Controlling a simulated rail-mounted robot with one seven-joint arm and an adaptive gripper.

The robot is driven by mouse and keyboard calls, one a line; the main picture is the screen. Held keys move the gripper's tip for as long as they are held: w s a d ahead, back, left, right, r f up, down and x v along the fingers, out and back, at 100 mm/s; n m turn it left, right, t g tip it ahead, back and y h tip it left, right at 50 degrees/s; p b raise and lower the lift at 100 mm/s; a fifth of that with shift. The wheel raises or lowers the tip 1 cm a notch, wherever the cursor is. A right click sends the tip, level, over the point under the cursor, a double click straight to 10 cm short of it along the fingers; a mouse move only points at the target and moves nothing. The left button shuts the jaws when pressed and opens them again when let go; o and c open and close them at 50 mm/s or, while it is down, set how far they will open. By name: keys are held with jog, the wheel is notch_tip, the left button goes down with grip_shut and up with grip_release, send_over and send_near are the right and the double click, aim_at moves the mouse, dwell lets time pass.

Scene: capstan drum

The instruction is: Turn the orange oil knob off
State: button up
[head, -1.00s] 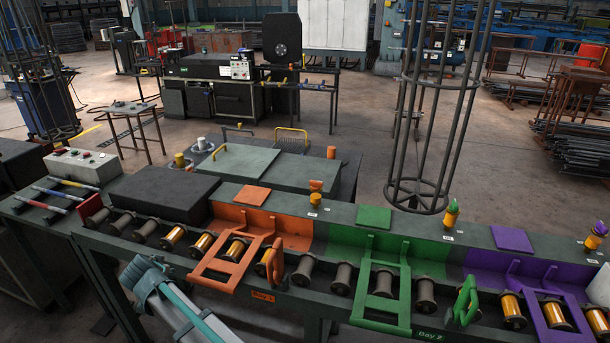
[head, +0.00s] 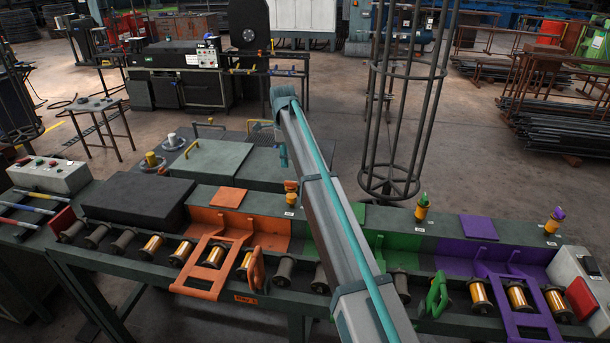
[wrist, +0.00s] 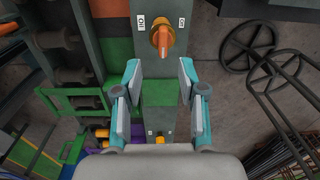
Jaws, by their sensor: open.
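The orange oil knob (head: 291,186) stands on a yellow base on the bench ledge beside the orange bay, just left of my arm in the head view. In the wrist view the orange knob (wrist: 162,38) is near the top, its grip pointing roughly along the ledge, with a small label on each side. My gripper (wrist: 159,75) is open and empty, teal fingers spread. In the wrist picture its fingertips lie below the knob, over the ledge near the green plate (wrist: 158,92), apart from the knob. In the head view I cannot make out the fingers.
Green-topped (head: 422,206) and purple-topped (head: 554,220) knobs stand farther right along the ledge. Orange (head: 205,268) and purple (head: 525,305) frames and several rollers line the bench front.

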aim_at(291, 182)
jog(key=f+p, duration=0.1)
jog(key=f, duration=0.2)
jog(key=d+f+p, duration=0.1)
jog(key=f, duration=0.2)
jog(key=f+p, duration=0.1)
jog(key=f, duration=0.2)
jog(key=shift+w+d+f, duration=0.2)
jog(key=shift+w+f, duration=0.1)
jog(key=shift+f, duration=0.1)
grip_shut()
